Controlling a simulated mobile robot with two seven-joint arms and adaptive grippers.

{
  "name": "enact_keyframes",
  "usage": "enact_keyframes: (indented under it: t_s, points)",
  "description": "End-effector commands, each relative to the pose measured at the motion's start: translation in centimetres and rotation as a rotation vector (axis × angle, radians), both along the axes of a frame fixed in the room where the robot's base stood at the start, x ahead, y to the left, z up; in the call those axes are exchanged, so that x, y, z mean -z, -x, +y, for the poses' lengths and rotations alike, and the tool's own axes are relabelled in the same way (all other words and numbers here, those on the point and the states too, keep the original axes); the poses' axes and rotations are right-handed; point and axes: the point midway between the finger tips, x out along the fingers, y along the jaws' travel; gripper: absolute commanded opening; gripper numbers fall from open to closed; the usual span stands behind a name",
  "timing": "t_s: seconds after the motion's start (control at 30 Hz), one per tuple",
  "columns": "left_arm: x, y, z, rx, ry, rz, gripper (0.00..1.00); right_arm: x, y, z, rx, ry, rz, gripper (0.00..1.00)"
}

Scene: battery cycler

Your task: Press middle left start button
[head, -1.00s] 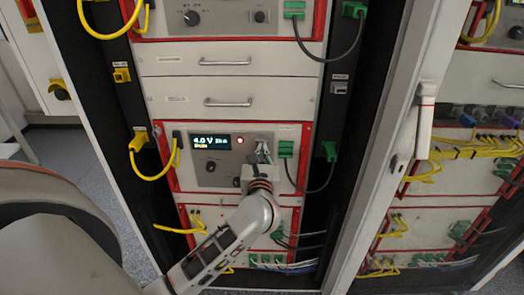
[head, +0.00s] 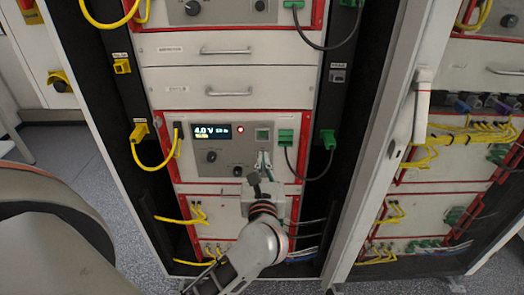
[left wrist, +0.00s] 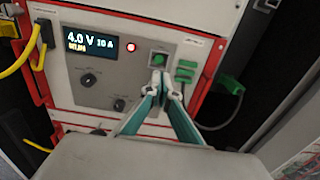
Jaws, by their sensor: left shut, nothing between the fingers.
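The middle unit of the left cabinet has a grey panel (head: 222,160) with a lit display (head: 211,132) reading 4.0 V and a red light (head: 241,129). A small square green button (head: 263,135) sits right of the light; it also shows in the left wrist view (left wrist: 159,59). My left gripper (head: 262,162) is shut and empty, its teal fingers pointing up at the panel. In the left wrist view its fingertips (left wrist: 166,79) lie just below the button. I cannot tell how far they are from the panel. My right gripper is not in view.
Yellow cables (head: 153,166) hang left of the unit. Green plugs (head: 285,137) with a dark cable (head: 305,176) are close right of the button. Knobs (head: 211,156) stand out from the panel. An open door frame (head: 395,150) stands to the right.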

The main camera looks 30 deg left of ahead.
Motion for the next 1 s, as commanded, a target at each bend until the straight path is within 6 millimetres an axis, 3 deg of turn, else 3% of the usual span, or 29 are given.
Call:
enact_keyframes:
  t_s: [0.1,0.3,0.87,1.0]
  points:
    - [0.1,1.4,-0.8,0.000,0.002,0.001,0.00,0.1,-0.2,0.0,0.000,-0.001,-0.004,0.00]
    - [0.0,2.3,-1.3,-0.001,0.001,0.000,0.00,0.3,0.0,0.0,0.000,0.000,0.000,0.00]
    - [0.0,2.3,-1.4,0.000,-0.001,0.001,0.00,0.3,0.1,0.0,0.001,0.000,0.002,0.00]
    - [0.0,1.6,-1.1,-0.003,-0.070,0.033,0.00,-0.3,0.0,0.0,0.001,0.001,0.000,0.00]
